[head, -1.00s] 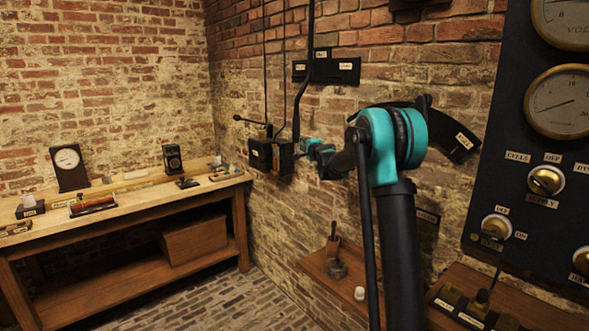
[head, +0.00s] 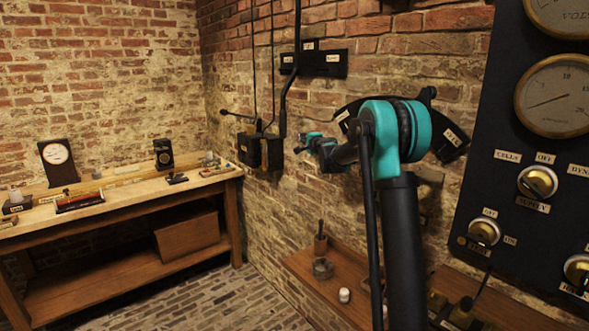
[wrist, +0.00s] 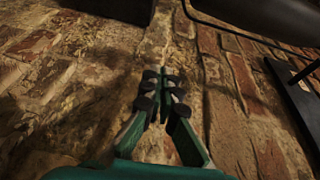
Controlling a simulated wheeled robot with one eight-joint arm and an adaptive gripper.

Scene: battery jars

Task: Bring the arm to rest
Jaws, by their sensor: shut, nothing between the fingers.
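My gripper (head: 301,149) is at the end of my dark and teal arm, in front of the brick wall and just right of the black switch box (head: 260,150). In the wrist view my gripper (wrist: 161,82) shows its green and black fingers drawn together, with nothing between them. Bare brick wall (wrist: 215,110) lies beyond the fingertips. The gripper looks apart from the switch box in the head view.
A dark panel (head: 500,120) with gauges and brass knobs stands at right. A wooden shelf (head: 300,265) with small items is below my arm. A workbench (head: 120,200) with instruments stands at left. Cables run down the wall above the switch box.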

